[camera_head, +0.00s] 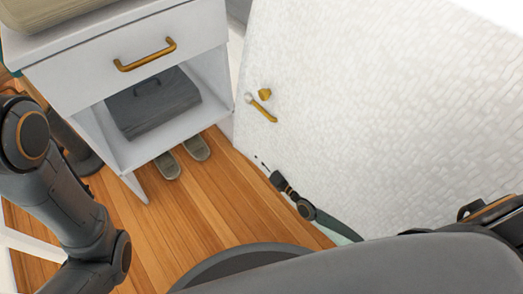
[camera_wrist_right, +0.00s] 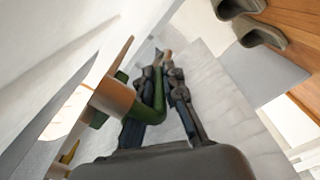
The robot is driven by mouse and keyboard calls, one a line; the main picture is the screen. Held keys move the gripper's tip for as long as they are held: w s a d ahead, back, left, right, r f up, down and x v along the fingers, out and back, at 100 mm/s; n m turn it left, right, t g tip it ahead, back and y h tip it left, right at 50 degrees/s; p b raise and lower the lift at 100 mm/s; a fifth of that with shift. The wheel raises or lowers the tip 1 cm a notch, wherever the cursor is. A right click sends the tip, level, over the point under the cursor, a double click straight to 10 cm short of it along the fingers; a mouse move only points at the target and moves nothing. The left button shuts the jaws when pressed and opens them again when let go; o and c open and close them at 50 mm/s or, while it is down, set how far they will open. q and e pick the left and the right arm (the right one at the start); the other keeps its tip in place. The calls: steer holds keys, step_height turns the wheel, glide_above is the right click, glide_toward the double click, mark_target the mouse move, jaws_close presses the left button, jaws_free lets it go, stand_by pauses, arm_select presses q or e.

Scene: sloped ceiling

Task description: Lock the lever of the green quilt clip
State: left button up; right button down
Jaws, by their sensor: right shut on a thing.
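The green quilt clip (camera_wrist_right: 159,104) is in the right wrist view, with a green bar running between my gripper fingers and a brown, wood-like piece (camera_wrist_right: 112,97) to its left. My right gripper (camera_wrist_right: 165,76) is shut on the green clip. The fingers and the close crop hide part of the clip, and I cannot tell the lever's exact angle. I cannot make out the clip in the head view. My left arm shows at the left of the head view, but its gripper is out of frame.
A white nightstand (camera_head: 91,64) has a gold-handled drawer and a grey box (camera_head: 150,104) on its open shelf. Slippers (camera_head: 196,147) lie on the wooden floor below. Bare floor shows between.

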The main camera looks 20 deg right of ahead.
steer(key=c, duration=1.7)
jaws_free()
steer(key=shift+w+a+r, duration=0.1)
steer(key=shift+w+r, duration=0.1)
steer(key=shift+w, duration=0.05)
steer(key=o, duration=0.3)
steer(key=shift+w+a, duration=0.1)
steer(key=shift+a, duration=0.05)
